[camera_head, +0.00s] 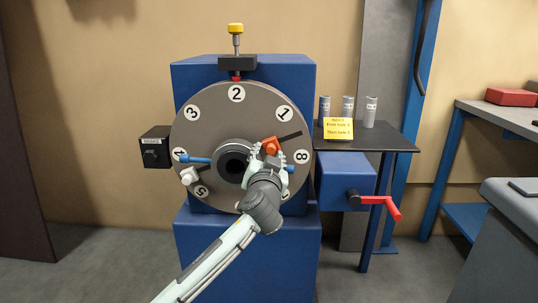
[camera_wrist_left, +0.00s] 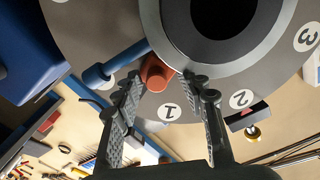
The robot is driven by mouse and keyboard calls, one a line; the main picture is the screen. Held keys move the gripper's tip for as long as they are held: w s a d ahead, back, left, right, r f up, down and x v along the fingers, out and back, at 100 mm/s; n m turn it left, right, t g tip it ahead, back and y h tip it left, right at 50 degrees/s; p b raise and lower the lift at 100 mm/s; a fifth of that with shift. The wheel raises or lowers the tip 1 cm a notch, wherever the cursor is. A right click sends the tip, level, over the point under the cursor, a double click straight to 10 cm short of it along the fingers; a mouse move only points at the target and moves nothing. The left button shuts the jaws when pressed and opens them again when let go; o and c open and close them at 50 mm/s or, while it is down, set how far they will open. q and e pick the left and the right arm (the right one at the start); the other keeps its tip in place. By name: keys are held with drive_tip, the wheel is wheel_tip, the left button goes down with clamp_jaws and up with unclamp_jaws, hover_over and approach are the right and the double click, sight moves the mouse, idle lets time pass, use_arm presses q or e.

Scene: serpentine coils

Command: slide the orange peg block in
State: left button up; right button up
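The orange peg block (camera_head: 270,146) sits on the face of the grey numbered disc (camera_head: 215,112), right of its central hub, by a dark slot. My left gripper (camera_head: 270,158) is at the block, its fingers spread on either side. In the left wrist view the orange block (camera_wrist_left: 155,73) shows just beyond and between the fingertips (camera_wrist_left: 163,80). It is close to the left-hand finger, with a gap to the other. Whether a finger touches it cannot be told. My right gripper is not in view.
The disc is on a blue machine (camera_head: 245,240). A white knob (camera_head: 188,175) and a blue rod (camera_head: 195,159) project at its left. A dark shelf (camera_head: 385,138) at right holds grey cylinders and a yellow sign (camera_head: 338,128). A red crank (camera_head: 385,203) juts out below.

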use_arm(q)
drive_tip(key=shift+d, duration=0.1)
drive_tip(key=shift+s, duration=0.25)
drive_tip(key=s, duration=1.1)
drive_tip(key=shift+s, duration=0.25)
